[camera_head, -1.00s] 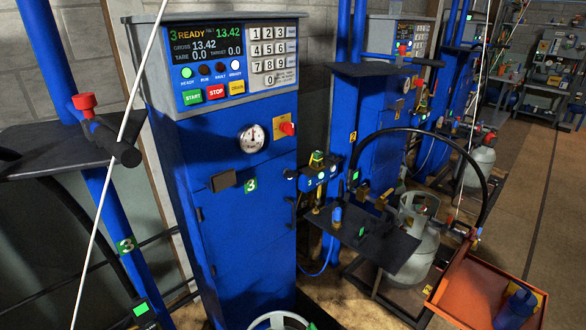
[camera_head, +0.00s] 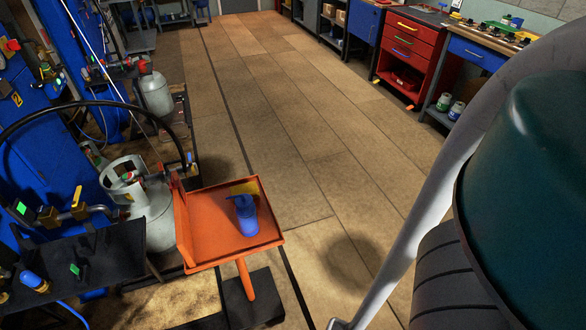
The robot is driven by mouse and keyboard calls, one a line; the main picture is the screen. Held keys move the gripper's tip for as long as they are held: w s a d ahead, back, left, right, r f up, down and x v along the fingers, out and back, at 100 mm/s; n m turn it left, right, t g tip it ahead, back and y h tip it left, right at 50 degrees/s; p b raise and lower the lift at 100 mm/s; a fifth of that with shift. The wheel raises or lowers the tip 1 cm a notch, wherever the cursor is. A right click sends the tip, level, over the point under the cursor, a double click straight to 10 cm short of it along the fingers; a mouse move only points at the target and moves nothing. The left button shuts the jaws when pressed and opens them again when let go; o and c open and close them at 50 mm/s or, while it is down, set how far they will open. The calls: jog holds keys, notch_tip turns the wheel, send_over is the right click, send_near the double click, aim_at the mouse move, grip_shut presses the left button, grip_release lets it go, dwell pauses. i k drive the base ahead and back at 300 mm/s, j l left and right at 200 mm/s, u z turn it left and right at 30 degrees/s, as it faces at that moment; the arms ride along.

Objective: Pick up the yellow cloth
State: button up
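The yellow cloth (camera_head: 244,188) lies in the orange tray (camera_head: 205,240), near its far edge. A blue bottle (camera_head: 246,218) stands in the tray just in front of the cloth and hides part of it. The tray sits on an orange post with a dark base on the floor. My gripper is not in view, and no gripper touches the cloth or the tray.
A grey gas cylinder (camera_head: 152,212) and a black hose (camera_head: 60,112) are left of the tray. A dark shelf with fittings (camera_head: 95,262) is at the lower left. Open floor (camera_head: 310,160) lies right of the tray. A red drawer cabinet (camera_head: 408,45) stands farther back.

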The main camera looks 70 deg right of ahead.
aim_at(251, 188)
jog(key=z, duration=0.85)
jog(key=u, duration=1.2)
jog(key=k+l+z, duration=0.2)
jog(key=l, duration=0.3)
jog(key=k+l+z, duration=0.15)
jog(key=l, duration=0.35)
jog(key=k+l+z, duration=0.2)
jog(key=l, duration=0.35)
jog(key=l+z, duration=0.15)
jog(key=l, duration=0.35)
jog(key=i+j, duration=0.15)
jog(key=j, duration=0.15)
jog(key=i+j, duration=0.15)
jog(key=j, duration=0.1)
